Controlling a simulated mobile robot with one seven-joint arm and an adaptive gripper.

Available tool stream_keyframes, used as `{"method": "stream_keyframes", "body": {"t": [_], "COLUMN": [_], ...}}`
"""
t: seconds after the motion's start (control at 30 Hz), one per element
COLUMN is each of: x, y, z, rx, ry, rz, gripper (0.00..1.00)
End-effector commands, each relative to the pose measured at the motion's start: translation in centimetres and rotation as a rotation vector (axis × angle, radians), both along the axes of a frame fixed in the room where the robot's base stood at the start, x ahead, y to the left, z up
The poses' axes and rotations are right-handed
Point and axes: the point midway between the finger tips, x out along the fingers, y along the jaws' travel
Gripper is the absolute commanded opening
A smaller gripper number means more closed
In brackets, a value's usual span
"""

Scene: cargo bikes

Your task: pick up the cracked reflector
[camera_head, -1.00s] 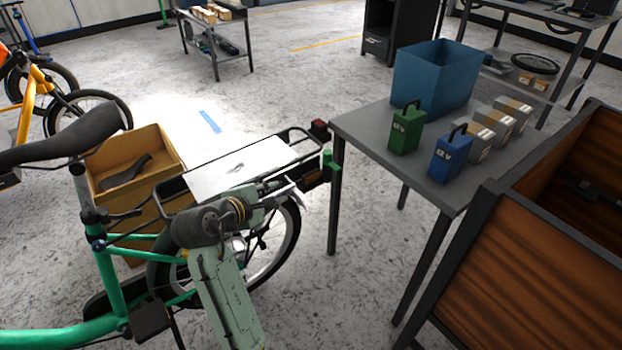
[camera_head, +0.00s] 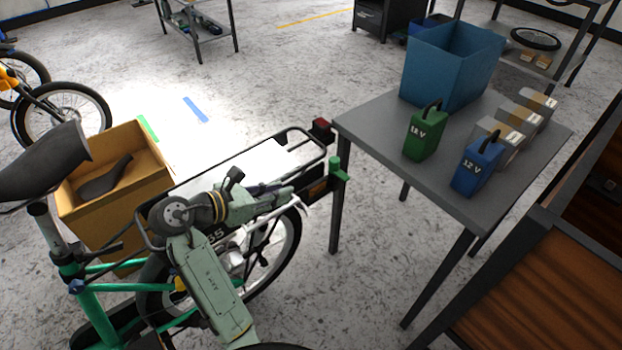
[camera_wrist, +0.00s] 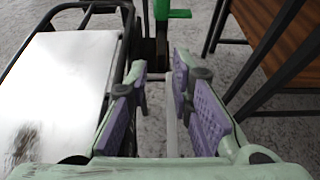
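A small red block (camera_head: 321,130), possibly a light or reflector, sits at the rear corner of the green bike's rack (camera_head: 305,134). A dull orange-brown piece (camera_head: 318,187) shows below the rack end, beside a green part (camera_head: 338,168). I cannot make out a crack on either, so which is the cracked reflector is unclear. My gripper (camera_head: 290,193) is beside the rack, short of the rack's end. In the wrist view my gripper (camera_wrist: 162,92) is open, its purple pads apart and nothing held. The green part (camera_wrist: 181,14) shows ahead, beyond the fingertips.
A grey table (camera_head: 375,122) stands just right of the rack end, holding a blue bin (camera_head: 450,70), a green battery (camera_head: 426,133) and a blue battery (camera_head: 477,166). A wood-panelled box (camera_head: 540,290) is at lower right. A white plate (camera_wrist: 55,80) lies on the rack.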

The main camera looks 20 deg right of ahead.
Motion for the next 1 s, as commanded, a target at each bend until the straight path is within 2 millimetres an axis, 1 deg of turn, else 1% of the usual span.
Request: {"method": "stream_keyframes", "body": {"t": [0.1, 0.2, 0.47, 0.7, 0.83, 1.0], "x": [0.5, 1.0, 1.8, 2.9, 3.3, 3.3], "y": [-1.8, -3.2, -5.1, -8.1, -8.8, -8.9], "z": [-0.9, -1.4, -2.2, -3.4, -3.8, -3.8], "rx": [0.000, -0.001, 0.001, 0.001, 0.001, 0.001], "ry": [0.002, 0.001, 0.001, 0.001, -0.001, -0.001], "rz": [-0.006, -0.004, -0.004, -0.003, 0.000, 0.000], "gripper": [0.21, 0.21, 0.21, 0.21, 0.21, 0.21]}}
